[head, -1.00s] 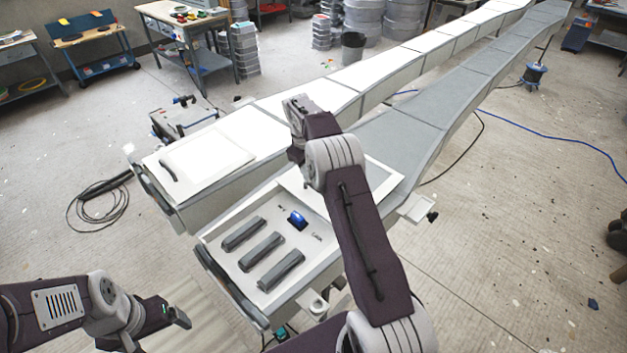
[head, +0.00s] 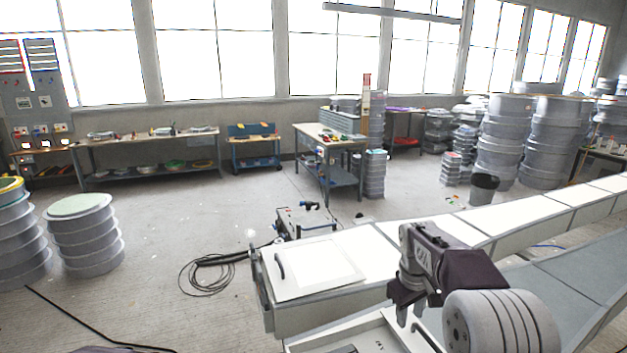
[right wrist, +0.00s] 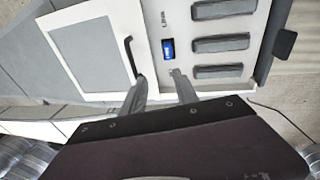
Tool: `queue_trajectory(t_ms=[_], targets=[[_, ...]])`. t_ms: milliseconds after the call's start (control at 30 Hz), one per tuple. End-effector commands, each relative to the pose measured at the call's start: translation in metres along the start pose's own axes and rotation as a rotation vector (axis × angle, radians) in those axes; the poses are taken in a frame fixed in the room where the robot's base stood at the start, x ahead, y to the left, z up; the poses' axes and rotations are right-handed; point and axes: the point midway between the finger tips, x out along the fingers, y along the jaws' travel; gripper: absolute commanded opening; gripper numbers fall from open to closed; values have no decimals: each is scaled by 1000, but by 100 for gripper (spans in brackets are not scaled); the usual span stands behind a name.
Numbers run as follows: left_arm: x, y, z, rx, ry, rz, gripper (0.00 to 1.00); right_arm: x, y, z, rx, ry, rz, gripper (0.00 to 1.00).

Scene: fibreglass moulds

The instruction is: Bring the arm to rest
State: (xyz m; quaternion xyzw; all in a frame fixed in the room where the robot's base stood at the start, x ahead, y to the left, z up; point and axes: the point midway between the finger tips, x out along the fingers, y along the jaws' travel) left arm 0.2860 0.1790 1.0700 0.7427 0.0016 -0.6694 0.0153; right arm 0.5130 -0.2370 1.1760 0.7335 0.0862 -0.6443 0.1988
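My right gripper (head: 408,308) hangs with its fingers down over the near end of the moulds. In the right wrist view its fingers (right wrist: 158,78) are apart with nothing between them. My left gripper is outside both views.
A long white mould (head: 345,312) with a white panel (head: 318,268) runs to the right. A wheeled unit (head: 303,222) and coiled hose (head: 208,272) are on the floor. Stacked grey drums (head: 82,240) stand at left. Workbenches line the back; the floor between is open.

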Motion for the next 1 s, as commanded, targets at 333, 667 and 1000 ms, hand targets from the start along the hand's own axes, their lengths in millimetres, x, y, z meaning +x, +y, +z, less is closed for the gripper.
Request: queue_trajectory(t_ms=[333, 667, 1000], targets=[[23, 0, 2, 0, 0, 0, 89, 44, -128, 140, 172, -20, -126, 36], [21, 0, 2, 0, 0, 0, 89, 81, -164, 194, 435, -19, -154, 36], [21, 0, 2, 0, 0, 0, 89, 81, -164, 194, 440, -23, -154, 36]])
